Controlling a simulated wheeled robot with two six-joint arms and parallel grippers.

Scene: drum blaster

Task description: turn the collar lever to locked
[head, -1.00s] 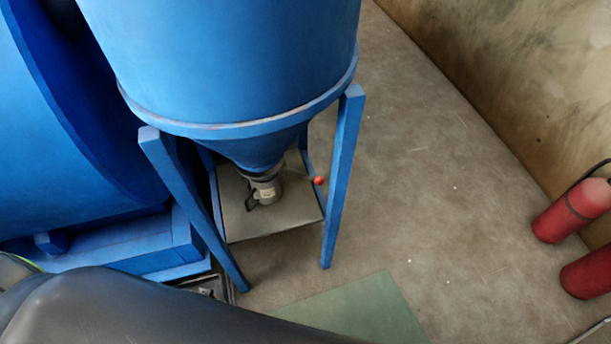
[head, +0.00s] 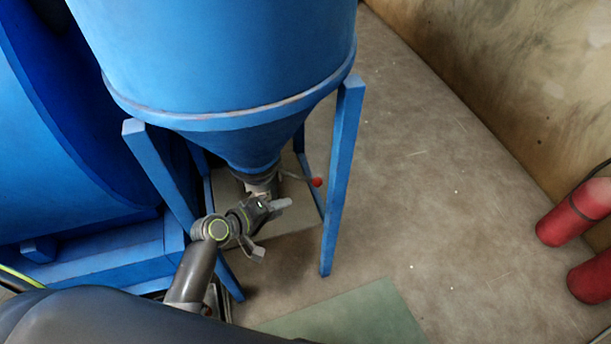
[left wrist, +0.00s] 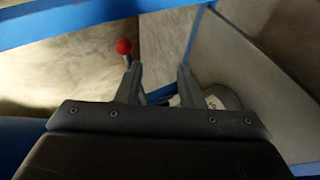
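The collar lever ends in a red ball knob (head: 316,182), and its thin rod runs left toward the grey collar (head: 262,184) under the blue hopper cone. The collar is partly hidden by my left gripper (head: 281,204), which is between the hopper legs, just below and left of the knob. In the left wrist view the red knob (left wrist: 123,46) shows just beyond the left finger's tip. My left gripper (left wrist: 160,78) has its two fingers apart with a gap between them. The labelled collar (left wrist: 218,101) is partly visible right of the right finger. I cannot tell whether a finger touches the lever.
A blue hopper (head: 220,60) stands on blue legs (head: 342,175) close around the gripper. A large blue drum (head: 60,130) is at the left. The floor right of the hopper is clear.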

